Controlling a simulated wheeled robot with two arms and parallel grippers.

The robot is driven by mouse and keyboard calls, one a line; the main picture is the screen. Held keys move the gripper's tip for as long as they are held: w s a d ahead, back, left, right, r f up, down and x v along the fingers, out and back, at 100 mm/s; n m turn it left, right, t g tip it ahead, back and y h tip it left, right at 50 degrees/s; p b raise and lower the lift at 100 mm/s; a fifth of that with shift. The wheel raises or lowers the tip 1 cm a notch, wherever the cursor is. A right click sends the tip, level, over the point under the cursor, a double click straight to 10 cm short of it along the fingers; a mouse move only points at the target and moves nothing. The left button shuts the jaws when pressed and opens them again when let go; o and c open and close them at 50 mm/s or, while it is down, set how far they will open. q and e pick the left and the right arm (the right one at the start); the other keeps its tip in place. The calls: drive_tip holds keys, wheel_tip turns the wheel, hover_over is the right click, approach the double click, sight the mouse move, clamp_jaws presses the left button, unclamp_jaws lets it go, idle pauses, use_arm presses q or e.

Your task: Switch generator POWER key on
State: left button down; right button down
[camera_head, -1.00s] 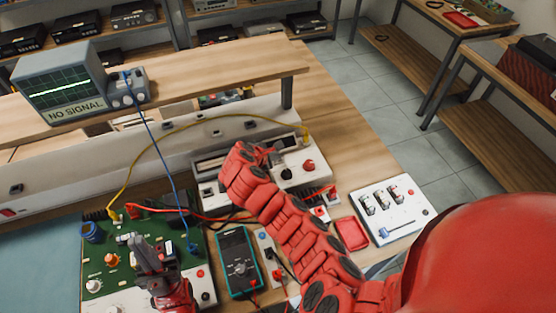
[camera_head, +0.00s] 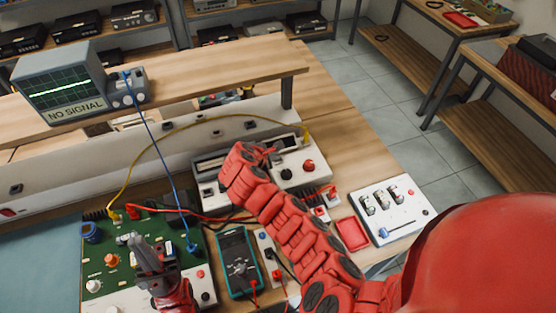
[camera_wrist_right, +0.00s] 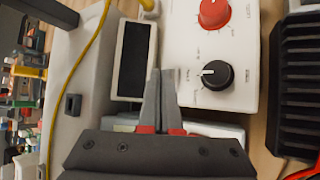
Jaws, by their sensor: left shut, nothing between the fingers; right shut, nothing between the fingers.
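The generator is a white box with a red knob (camera_head: 308,165) and a black knob (camera_head: 287,174). In the right wrist view it shows the red knob (camera_wrist_right: 214,12), the black knob (camera_wrist_right: 215,75) and a dark display (camera_wrist_right: 133,58). My right gripper (camera_head: 272,150) is shut and empty at the generator's front. In the right wrist view the tips of my right gripper (camera_wrist_right: 160,78) are between the display and the black knob. Whether they touch the panel I cannot tell. I cannot make out the POWER key. My left gripper (camera_head: 138,240) is shut over the green board.
The green circuit board (camera_head: 150,225) lies at the left front, beside a teal multimeter (camera_head: 238,262). A white switch panel (camera_head: 393,210) and red tray (camera_head: 352,234) lie at right. A yellow cable (camera_head: 165,130) runs to the generator. An oscilloscope reading NO SIGNAL (camera_head: 60,80) stands on the shelf.

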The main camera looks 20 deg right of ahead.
sight(275, 163)
drive_tip(key=shift+f, duration=0.1)
idle(0.3)
drive_tip(key=shift+f+b, duration=0.3)
drive_tip(key=shift+f, duration=0.05)
drive_tip(key=shift+r, duration=0.45)
drive_tip(key=shift+r+p, duration=0.1)
drive_tip(key=shift+p, duration=0.25)
drive_tip(key=shift+r+p, duration=1.8)
drive_tip(key=shift+r, duration=1.15)
drive_tip(key=shift+f, duration=0.1)
